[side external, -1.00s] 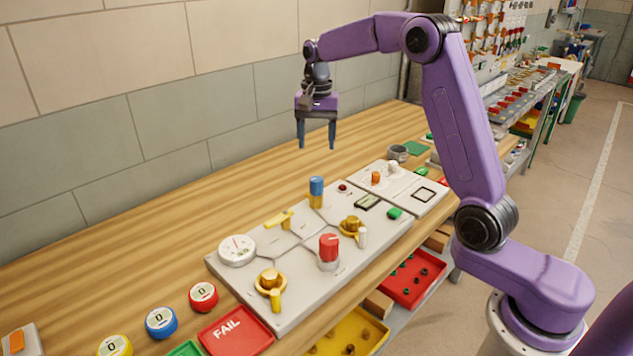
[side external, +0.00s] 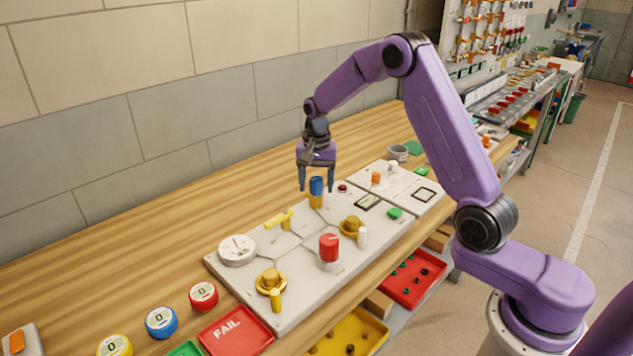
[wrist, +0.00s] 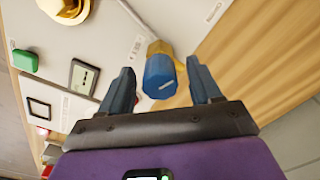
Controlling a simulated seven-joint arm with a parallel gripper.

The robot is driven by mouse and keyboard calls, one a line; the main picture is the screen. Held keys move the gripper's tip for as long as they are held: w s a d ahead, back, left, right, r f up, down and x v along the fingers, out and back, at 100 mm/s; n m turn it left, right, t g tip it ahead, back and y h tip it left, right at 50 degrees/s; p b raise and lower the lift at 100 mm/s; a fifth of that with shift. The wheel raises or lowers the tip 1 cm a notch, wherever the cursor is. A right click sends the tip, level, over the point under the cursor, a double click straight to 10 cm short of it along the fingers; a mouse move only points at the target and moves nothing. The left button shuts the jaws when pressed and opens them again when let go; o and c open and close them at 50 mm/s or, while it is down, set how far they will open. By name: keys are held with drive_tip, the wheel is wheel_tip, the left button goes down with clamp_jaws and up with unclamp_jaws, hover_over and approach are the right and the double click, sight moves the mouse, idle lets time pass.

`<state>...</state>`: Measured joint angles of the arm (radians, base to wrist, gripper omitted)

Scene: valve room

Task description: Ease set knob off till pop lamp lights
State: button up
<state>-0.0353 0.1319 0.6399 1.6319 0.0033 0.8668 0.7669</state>
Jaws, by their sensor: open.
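A blue knob on a brass body (side external: 316,186) stands upright at the back of the grey valve panel (side external: 300,262). The blue knob also shows in the wrist view (wrist: 160,77), with a white mark on its top. My gripper (side external: 317,190) points down over it, open, with one finger on each side of the knob. In the wrist view gaps show between the knob and both fingers (wrist: 162,72). A small dark red lamp (side external: 342,187) sits right of the knob and looks unlit. I cannot read any label naming the knob or lamp.
A red knob (side external: 329,247), a yellow lever (side external: 279,220), brass valves (side external: 270,281) and a round gauge (side external: 237,249) share the panel. A small display (side external: 367,202) and green button (side external: 394,213) lie to the right. The wooden bench behind is clear.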

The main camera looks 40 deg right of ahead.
sight(317, 178)
drive_tip(key=c, duration=1)
drive_tip(key=shift+n, duration=1)
drive_tip(key=shift+c, duration=0.2)
drive_tip(key=o, duration=1)
drive_tip(key=shift+o, duration=0.2)
wheel_tip(317, 178, up, 18)
drive_tip(key=shift+f, duration=0.25)
